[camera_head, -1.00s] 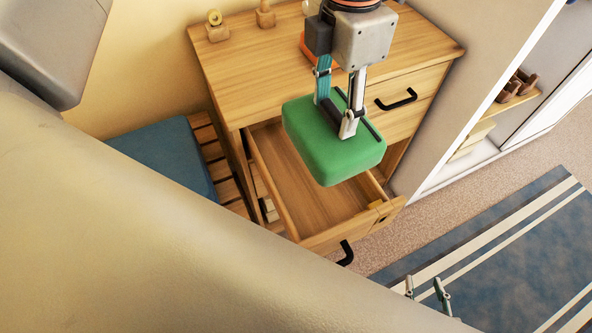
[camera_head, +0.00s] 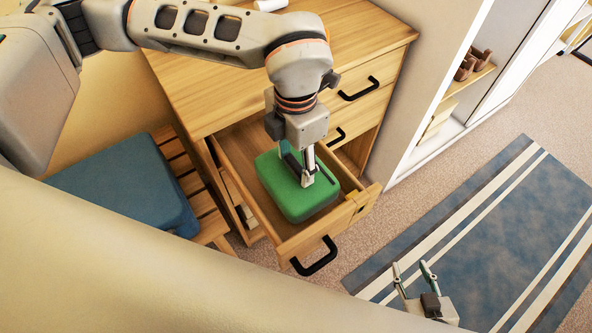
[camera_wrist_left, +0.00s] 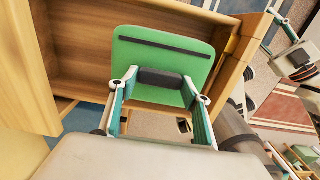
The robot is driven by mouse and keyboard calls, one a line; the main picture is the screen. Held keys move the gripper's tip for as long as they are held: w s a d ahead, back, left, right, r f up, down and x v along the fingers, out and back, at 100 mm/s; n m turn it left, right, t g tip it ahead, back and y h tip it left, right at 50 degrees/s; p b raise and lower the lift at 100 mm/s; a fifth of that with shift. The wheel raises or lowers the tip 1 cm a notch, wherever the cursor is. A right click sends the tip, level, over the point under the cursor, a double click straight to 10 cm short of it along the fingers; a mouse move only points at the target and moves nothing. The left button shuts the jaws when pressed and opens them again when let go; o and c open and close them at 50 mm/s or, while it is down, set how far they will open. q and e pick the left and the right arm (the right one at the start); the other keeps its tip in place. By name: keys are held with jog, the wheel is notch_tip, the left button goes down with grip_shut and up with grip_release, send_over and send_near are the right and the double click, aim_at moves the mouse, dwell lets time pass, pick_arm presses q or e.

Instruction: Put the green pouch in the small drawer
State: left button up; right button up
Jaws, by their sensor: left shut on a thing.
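The green pouch (camera_head: 283,188) is a soft-edged block with dark strips on top. It also shows in the left wrist view (camera_wrist_left: 165,62). My left gripper (camera_head: 306,180) points down and is shut on the pouch at its top. The small drawer (camera_head: 238,150) is pulled open from the wooden cabinet, with a black handle (camera_head: 314,258) on its front. The pouch lies within the drawer's outline, toward the front; I cannot tell whether it touches the bottom. My right gripper (camera_head: 413,275) is open and empty over the rug, apart from the drawer.
The wooden cabinet top (camera_head: 222,75) is behind the drawer. A slatted bench with a blue cushion (camera_head: 130,185) stands close on the left. A white shelf unit (camera_head: 425,110) is on the right. A blue striped rug (camera_head: 480,230) covers the floor at right.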

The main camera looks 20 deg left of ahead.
pick_arm(q)
jog(key=shift+f, duration=2.1)
jog(key=shift+f, duration=0.2)
jog(key=o, duration=1.8)
jog(key=shift+c, duration=0.2)
